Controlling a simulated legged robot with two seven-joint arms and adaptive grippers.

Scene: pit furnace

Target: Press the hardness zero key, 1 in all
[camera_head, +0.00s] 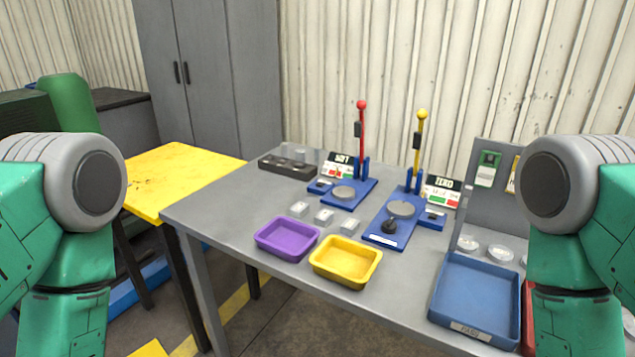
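Two blue lever testers stand on the grey table. The right tester (384,239) has a yellow-knobbed lever (418,145), a round grey plate (401,209), a black knob (389,226) and a sign (443,193) that seems to read ZERO. The left tester (345,206) has a red-knobbed lever (361,135), a sign (337,167) and a small blue box (320,187). I cannot tell which part is the hardness zero key. My arm links show at both sides; neither gripper is in view.
A purple tray (287,253) and a yellow tray (345,279) sit at the table's front, several small pale blocks behind them. A blue tray (474,337) and a grey upright panel (489,222) stand right. A dark rack (288,166) is at the back.

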